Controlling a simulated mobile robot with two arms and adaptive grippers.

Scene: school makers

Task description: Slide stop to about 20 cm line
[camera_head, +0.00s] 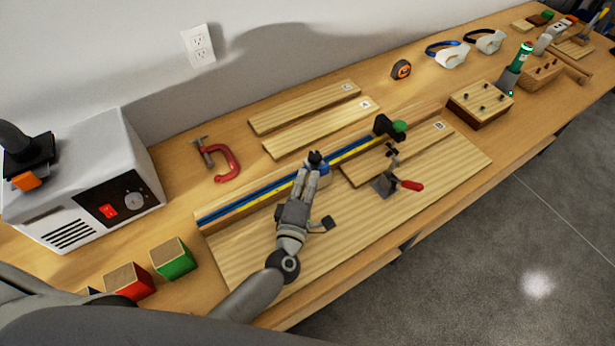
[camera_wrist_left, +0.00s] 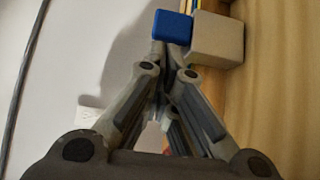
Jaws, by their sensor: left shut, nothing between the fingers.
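A wooden fence with a blue track and a yellow scale strip (camera_head: 255,203) runs along the back of a plywood board (camera_head: 245,258). A stop with a blue part (camera_head: 325,170) sits about midway along the fence, partly hidden behind my left gripper (camera_head: 313,163). In the left wrist view the stop shows as a blue block (camera_wrist_left: 172,25) beside a beige block (camera_wrist_left: 217,40). My left gripper (camera_wrist_left: 173,52) is shut and empty, its fingertips at the blue block; I cannot tell whether they touch. The scale's numbers are too small to read. My right gripper is not in view.
A green-and-black piece (camera_head: 391,128) stands near the fence's right end. A red-handled toggle clamp (camera_head: 393,184) sits on the board. Behind lie two loose planks (camera_head: 305,107) and a red C-clamp (camera_head: 222,162). Coloured blocks (camera_head: 173,258) and a white machine (camera_head: 90,180) are at left.

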